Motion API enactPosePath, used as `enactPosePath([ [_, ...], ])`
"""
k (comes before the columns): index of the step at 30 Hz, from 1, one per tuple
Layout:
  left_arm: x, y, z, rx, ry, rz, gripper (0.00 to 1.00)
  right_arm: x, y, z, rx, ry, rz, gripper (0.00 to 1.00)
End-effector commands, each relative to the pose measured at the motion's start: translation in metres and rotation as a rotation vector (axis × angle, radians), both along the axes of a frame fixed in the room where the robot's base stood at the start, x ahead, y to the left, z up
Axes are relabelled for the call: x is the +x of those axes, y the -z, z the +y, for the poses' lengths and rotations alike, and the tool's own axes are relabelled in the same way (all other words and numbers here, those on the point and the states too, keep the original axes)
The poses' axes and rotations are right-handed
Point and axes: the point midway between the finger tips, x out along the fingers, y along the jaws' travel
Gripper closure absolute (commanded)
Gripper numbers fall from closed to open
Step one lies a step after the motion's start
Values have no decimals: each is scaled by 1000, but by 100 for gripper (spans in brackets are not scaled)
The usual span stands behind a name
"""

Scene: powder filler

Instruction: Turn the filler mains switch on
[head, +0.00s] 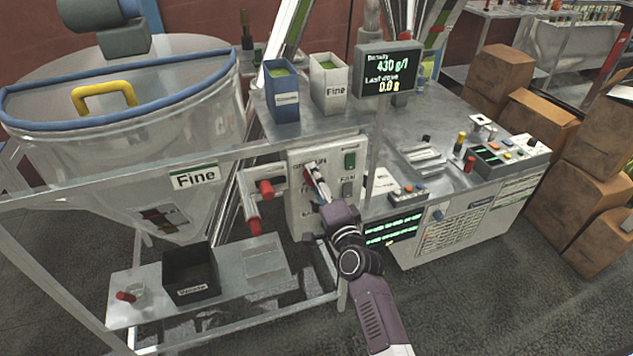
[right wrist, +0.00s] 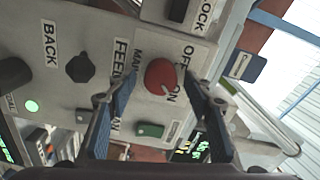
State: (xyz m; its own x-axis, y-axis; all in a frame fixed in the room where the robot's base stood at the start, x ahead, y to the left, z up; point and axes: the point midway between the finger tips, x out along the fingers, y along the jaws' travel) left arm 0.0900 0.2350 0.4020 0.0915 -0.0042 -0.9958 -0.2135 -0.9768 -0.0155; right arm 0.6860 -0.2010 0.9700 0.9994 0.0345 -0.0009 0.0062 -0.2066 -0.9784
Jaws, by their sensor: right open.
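The mains switch is a red round knob (right wrist: 162,77) on a light grey control panel, with "OFF" and "ON" lettering beside it and a partly covered "MAIN" label. A small white mark shows on its lower edge; I cannot tell which setting it points to. My right gripper (right wrist: 160,84) is open, with one blue-grey finger on each side of the knob in this view; contact is not clear. My left gripper is not in view.
Beside the knob are a black selector (right wrist: 80,68) and a green rocker (right wrist: 150,130). Red-handled valves (head: 265,188) jut out left of the panel. A display (head: 388,68) stands above. A black bin (head: 190,270) sits on the lower shelf. Cardboard boxes (head: 575,150) stand at right.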

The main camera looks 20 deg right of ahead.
Motion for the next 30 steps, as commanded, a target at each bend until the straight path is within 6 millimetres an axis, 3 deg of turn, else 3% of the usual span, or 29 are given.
enactPosePath([
  [8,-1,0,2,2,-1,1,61,-19,1,-1,-1,0,1,53],
  [21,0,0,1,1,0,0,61,-101,1,-3,-1,-1,2,53],
  [30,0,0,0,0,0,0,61,-120,0,-4,0,0,0,53],
])
